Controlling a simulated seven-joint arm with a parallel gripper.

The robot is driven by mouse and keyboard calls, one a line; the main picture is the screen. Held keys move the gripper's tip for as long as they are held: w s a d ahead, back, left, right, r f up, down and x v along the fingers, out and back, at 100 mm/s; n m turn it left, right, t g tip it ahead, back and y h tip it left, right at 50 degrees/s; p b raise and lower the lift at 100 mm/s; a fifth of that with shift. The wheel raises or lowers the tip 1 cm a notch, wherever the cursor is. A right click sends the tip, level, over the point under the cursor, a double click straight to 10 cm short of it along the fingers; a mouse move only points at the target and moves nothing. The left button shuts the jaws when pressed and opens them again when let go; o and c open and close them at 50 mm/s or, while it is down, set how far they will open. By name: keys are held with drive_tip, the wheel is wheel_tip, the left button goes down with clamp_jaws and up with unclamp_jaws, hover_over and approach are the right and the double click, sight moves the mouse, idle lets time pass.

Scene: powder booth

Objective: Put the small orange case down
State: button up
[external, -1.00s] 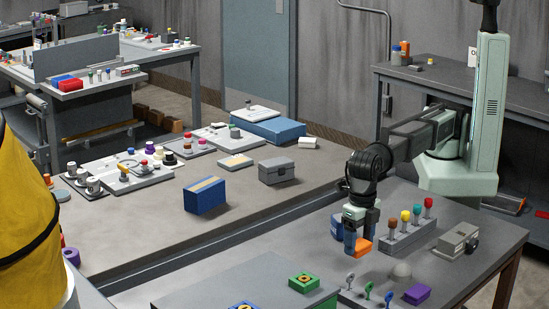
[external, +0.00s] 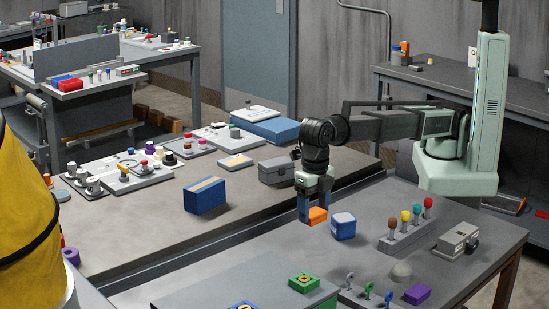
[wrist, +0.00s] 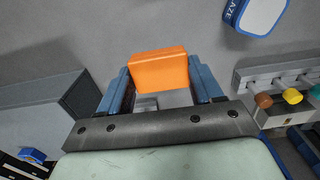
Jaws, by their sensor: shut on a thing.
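The small orange case (external: 317,215) is held between the fingers of my gripper (external: 316,208), which is shut on it. In the wrist view the orange case (wrist: 159,71) sits between the two blue fingertips, its broad face showing. In the external view my gripper points down near the left edge of the near grey table (external: 380,235). The case looks close to the table top, but I cannot tell whether it touches it.
A blue tin with a white lid (external: 343,226) stands just right of my gripper. A rack of colored knobs (external: 408,229) and a grey box (external: 457,241) are farther right.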

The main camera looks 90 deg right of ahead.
drive_tip(key=w+d+r, duration=0.2)
drive_tip(key=w+d, duration=1.4)
drive_tip(key=d, duration=0.2)
drive_tip(key=w+d+r, duration=0.2)
drive_tip(key=w+d, duration=1.4)
drive_tip(key=d, duration=0.1)
drive_tip(key=shift+w+f, duration=0.15)
drive_tip(key=shift+f, duration=4.75)
drive_tip(key=shift+f, duration=0.2)
drive_tip(key=o, duration=1.1)
wheel_tip(320, 180, up, 12)
drive_tip(key=shift+r, duration=0.2)
